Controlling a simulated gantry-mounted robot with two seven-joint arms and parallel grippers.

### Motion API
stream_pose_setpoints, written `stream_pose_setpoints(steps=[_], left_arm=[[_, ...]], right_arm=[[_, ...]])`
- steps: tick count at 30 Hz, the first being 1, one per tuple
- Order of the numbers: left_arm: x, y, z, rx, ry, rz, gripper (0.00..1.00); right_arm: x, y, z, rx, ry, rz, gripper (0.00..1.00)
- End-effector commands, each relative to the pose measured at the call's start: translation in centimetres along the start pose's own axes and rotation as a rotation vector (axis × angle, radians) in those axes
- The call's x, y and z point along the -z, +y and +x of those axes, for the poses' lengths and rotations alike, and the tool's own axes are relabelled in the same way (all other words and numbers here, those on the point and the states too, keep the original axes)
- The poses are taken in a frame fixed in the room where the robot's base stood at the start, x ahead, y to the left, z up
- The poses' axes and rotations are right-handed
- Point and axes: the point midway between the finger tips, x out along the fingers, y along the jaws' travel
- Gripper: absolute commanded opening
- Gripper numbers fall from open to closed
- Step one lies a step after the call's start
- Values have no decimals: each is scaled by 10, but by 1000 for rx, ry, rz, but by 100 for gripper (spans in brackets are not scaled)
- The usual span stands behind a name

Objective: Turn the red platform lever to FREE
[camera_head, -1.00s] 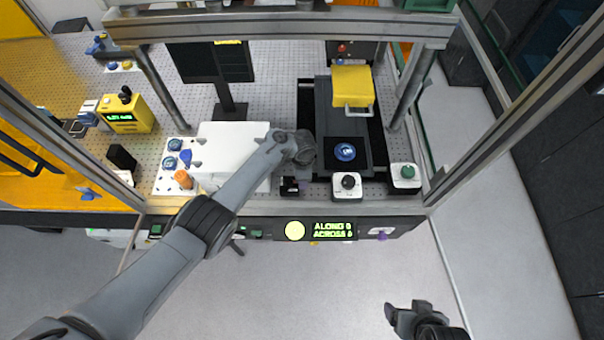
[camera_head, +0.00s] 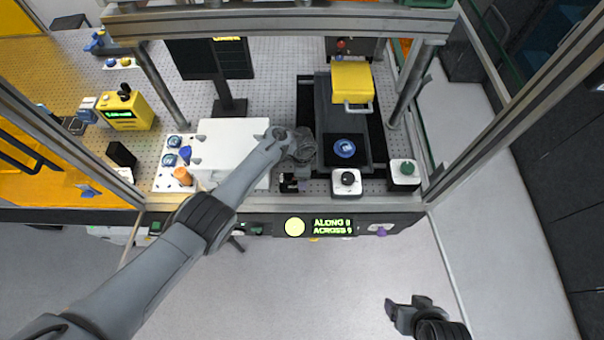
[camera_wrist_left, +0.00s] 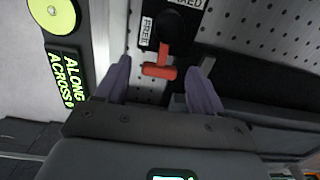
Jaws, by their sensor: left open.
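The red lever (camera_wrist_left: 160,71) shows in the left wrist view, with a T-shaped red end and a black pivot (camera_wrist_left: 173,30). A FREE label (camera_wrist_left: 147,32) is to the left of the pivot; a partly cut-off label, seemingly FIXED (camera_wrist_left: 186,4), is above it. My left gripper (camera_wrist_left: 162,82) is open, its purple fingers on either side of the lever's red end, with visible gaps. In the head view the left wrist (camera_head: 301,148) is above the small black lever block (camera_head: 289,184) and its fingers are hidden. My right gripper (camera_head: 409,308) hangs at lower right, away from the bench.
To the right are a dark platform with a blue disc (camera_head: 344,148), a yellow handled block (camera_head: 351,82) and two knob boxes (camera_head: 346,181) (camera_head: 404,174). A white block (camera_head: 232,140) lies left. Frame posts (camera_head: 408,85) and the front display panel (camera_head: 333,226) border the area.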

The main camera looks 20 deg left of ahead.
Motion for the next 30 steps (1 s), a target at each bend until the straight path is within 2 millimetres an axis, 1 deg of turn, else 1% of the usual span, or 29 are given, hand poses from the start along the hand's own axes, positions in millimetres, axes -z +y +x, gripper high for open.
stream_pose_setpoints(steps=[5, 8, 11, 21, 25, 30], left_arm=[[0, 0, -4, 1, 1, 1, 68], [0, 0, -12, 1, 1, 0, 68], [0, -1, -26, 2, 2, 1, 68], [0, 0, -83, 1, 2, 0, 68], [1, 0, -98, 0, 2, 1, 68], [0, 0, -107, 0, 0, 0, 68]], right_arm=[[1, 0, -2, 1, 0, 1, 82], [2, 0, -5, 2, 0, 2, 82], [4, 0, -11, 3, 1, 4, 82], [10, -1, -28, 8, 1, 9, 82], [11, -1, -32, 7, 1, 9, 82], [11, -1, -34, 7, 2, 9, 82]])
